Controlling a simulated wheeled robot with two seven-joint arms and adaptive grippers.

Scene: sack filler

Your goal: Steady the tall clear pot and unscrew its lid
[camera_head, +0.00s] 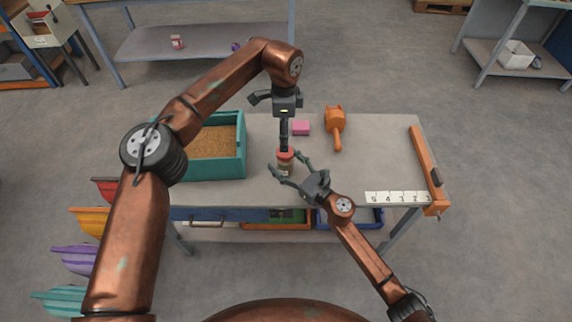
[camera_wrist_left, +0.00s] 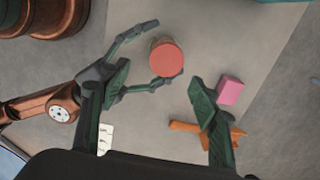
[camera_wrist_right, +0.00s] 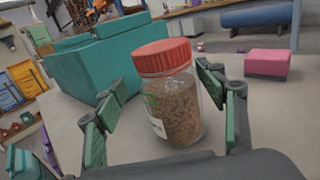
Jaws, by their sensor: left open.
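The tall clear pot (camera_wrist_right: 178,112) stands upright on the bench, full of brown granules, with a pale label and a red screw lid (camera_wrist_right: 163,57) on top. In the head view the pot (camera_head: 285,168) is near the middle. My right gripper (camera_wrist_right: 155,108) is open, with one finger on each side of the pot; there is a clear gap at the left finger, and contact at the right one is unclear. My left gripper (camera_head: 284,143) points down above the lid. In the left wrist view its fingers (camera_wrist_left: 150,100) are wide open, with the lid (camera_wrist_left: 167,60) beyond them.
A teal bin (camera_head: 243,160) of grain stands left of the pot. A pink block (camera_head: 302,128) and an orange scoop-like tool (camera_head: 336,125) lie behind and right. A number strip (camera_head: 398,197) and an orange bar (camera_head: 424,160) are at the right.

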